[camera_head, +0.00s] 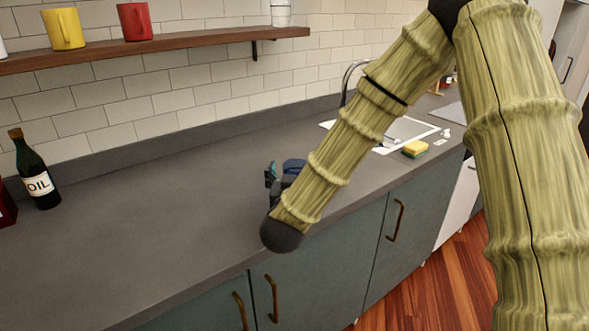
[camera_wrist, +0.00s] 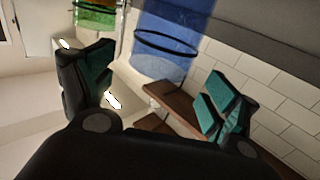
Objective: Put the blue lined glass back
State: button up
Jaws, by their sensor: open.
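The blue lined glass (camera_wrist: 165,42) shows in the wrist view as a translucent blue cylinder with a dark ring, just beyond my fingertips at the top. The picture there looks turned over, and the far end of the glass is cut off. My gripper (camera_wrist: 158,85) is open, with one teal-padded finger on each side and a gap between them; I cannot see it touching the glass. In the head view my gripper (camera_head: 272,175) is low over the counter, mostly hidden by my arm. A dark blue shape (camera_head: 293,166) beside it cannot be clearly told as glass or gripper.
A wooden shelf (camera_head: 180,38) holds a yellow mug (camera_head: 63,29), a red mug (camera_head: 134,21) and a clear glass (camera_head: 280,12). An oil bottle (camera_head: 36,172) stands left on the counter (camera_head: 150,220). A sponge (camera_head: 415,148) lies by the sink (camera_head: 405,131). The counter's middle is clear.

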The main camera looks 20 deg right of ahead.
jog(key=v, duration=0.8)
jog(key=shift+s+b, duration=0.15)
jog(key=shift+b, duration=0.25)
